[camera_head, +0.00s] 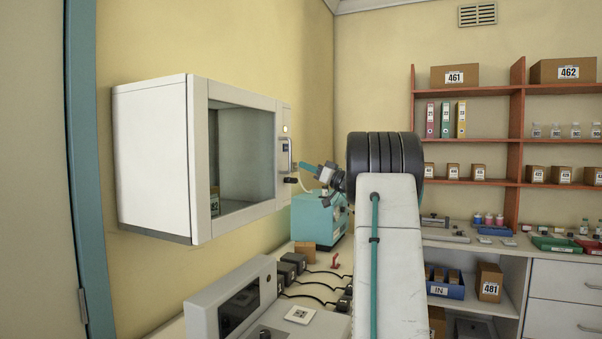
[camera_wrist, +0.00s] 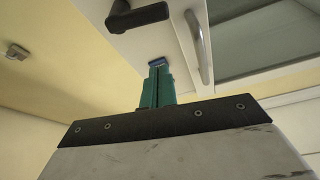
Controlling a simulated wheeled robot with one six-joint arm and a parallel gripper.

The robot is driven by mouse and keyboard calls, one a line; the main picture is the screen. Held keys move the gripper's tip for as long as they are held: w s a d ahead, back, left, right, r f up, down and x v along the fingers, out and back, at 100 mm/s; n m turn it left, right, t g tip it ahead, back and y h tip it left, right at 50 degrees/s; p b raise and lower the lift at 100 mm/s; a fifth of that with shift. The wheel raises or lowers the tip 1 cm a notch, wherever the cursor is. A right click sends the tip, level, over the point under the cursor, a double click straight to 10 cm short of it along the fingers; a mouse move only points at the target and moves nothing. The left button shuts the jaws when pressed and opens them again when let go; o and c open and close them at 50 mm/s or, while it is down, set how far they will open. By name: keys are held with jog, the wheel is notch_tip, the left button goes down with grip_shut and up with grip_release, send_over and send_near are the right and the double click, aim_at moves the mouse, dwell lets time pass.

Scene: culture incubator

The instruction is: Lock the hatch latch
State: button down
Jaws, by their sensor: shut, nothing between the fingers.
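The incubator (camera_head: 150,150) is a white box on the left wall. Its glass-windowed hatch (camera_head: 200,160) looks closed. A pale upright handle (camera_head: 284,158) stands on the right side of the front; it also shows in the wrist view (camera_wrist: 198,47). The dark latch lever (camera_head: 291,180) sits just below the handle and shows large at the top of the wrist view (camera_wrist: 140,18). My gripper (camera_head: 303,166) has teal fingers pressed together and empty. Its tips (camera_wrist: 157,66) point at the white front panel between lever and handle, apart from the lever. Whether they touch the panel is unclear.
A teal device (camera_head: 318,222) stands on the bench below my gripper. Several dark blocks with cables and a grey instrument (camera_head: 235,300) lie nearer. Orange shelves (camera_head: 517,140) with boxes and bottles fill the right.

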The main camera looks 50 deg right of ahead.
jog(key=v, duration=0.7)
jog(key=shift+s+f, duration=0.1)
jog(key=shift+s, duration=0.05)
dwell(0.3)
